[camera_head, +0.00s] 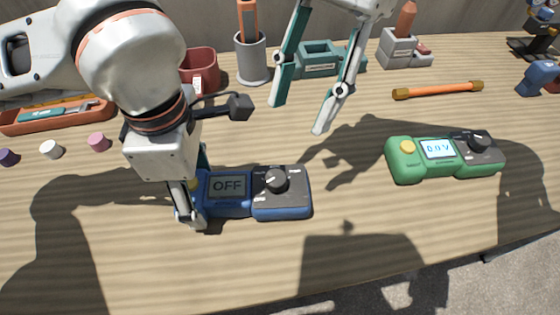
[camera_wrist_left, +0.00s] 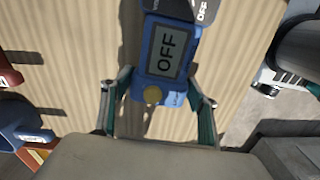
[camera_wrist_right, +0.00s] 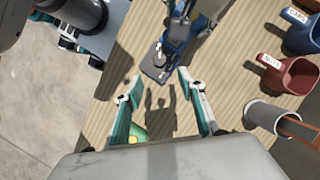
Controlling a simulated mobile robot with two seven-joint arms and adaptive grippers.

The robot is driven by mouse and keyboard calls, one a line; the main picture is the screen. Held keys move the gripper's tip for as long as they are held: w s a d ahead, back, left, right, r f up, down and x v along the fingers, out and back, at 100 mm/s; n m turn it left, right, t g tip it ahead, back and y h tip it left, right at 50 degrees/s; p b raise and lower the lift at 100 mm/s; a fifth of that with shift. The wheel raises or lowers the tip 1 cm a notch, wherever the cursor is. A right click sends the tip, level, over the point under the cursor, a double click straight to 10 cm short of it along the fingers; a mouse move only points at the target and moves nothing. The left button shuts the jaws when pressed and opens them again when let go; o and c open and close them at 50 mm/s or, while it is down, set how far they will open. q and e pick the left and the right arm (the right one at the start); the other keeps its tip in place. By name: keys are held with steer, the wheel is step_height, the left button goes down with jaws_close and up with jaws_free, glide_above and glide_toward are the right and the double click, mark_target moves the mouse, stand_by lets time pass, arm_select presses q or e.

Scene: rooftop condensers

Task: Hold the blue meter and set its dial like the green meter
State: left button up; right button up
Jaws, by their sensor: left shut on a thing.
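The blue meter (camera_head: 228,207) lies on the table with its screen reading OFF; it also shows in the left wrist view (camera_wrist_left: 164,50). Its black dial knob (camera_head: 276,180) is uncovered, its white mark toward the left. My left gripper (camera_head: 195,203) is shut on the meter's left end, a finger on each side, also in the left wrist view (camera_wrist_left: 158,92). The green meter (camera_head: 407,172) lies to the right, screen lit with what looks like 0.0 V; its knob (camera_head: 479,141) is too small to read surely. My right gripper (camera_head: 298,116) is open and empty above the table, behind the blue meter.
An orange rod with brass ends (camera_head: 438,90) lies behind the green meter. A grey cup (camera_head: 252,60), a red bin (camera_head: 200,72), a teal holder (camera_head: 319,58) and a grey block (camera_head: 398,48) stand along the back. Small caps (camera_head: 98,142) lie at left. The front middle is clear.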

mark_target(277, 176)
steer(key=x, duration=1.1)
steer(key=shift+s, duration=0.1)
steer(key=c, duration=1.1)
